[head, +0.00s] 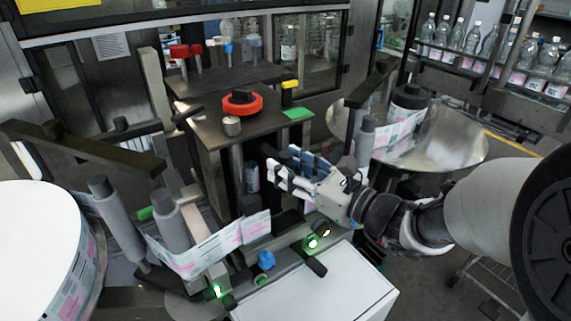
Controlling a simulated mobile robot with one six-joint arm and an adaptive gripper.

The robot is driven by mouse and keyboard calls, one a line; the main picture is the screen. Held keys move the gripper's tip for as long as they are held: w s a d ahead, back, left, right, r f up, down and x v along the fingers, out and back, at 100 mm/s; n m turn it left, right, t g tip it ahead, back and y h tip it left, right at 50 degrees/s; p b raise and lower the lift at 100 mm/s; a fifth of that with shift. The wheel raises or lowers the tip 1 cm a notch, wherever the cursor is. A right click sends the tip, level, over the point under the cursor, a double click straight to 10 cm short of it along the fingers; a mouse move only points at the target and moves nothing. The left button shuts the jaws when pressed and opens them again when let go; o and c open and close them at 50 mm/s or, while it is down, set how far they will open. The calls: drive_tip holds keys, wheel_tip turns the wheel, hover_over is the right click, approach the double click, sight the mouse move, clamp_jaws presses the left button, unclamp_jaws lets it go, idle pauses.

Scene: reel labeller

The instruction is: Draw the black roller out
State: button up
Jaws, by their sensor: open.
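My gripper (278,173) is open, with its fingers pointing left, beside the dark table-like stand of the labeller. No thing shows between its fingers. A dark upright part (254,206) stands left of and below the fingertips, just behind the label strip (222,243). It may be the black roller, but it is dark against dark and I cannot tell for sure. My fingers appear apart from it. The foot of the stand behind my gripper is partly hidden.
Grey rollers (170,222) guide the label strip at left, near a large white reel (38,245). A red ring with a black knob (242,102) sits on the stand's top (205,128). A white box (320,292) lies below my gripper. Another reel (450,140) stands behind my arm.

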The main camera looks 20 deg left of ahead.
drive_tip(key=v, duration=1)
drive_tip(key=shift+s+d, duration=0.25)
drive_tip(key=shift+d, duration=0.05)
drive_tip(key=s+f+n+g+h, duration=0.3)
drive_tip(key=s+n+g, duration=0.1)
drive_tip(key=s+n, duration=0.4)
drive_tip(key=s+f+n+g+h, duration=0.3)
drive_tip(key=s+n+h, duration=0.15)
drive_tip(key=s, duration=0.45)
drive_tip(key=s+d+n+t+h, duration=0.2)
drive_tip(key=d+n+h, duration=0.7)
drive_tip(key=d, duration=0.9)
drive_tip(key=shift+s+f+n+t, duration=0.2)
drive_tip(key=shift+f+n+t, duration=0.15)
drive_tip(key=shift+n+t, duration=0.6)
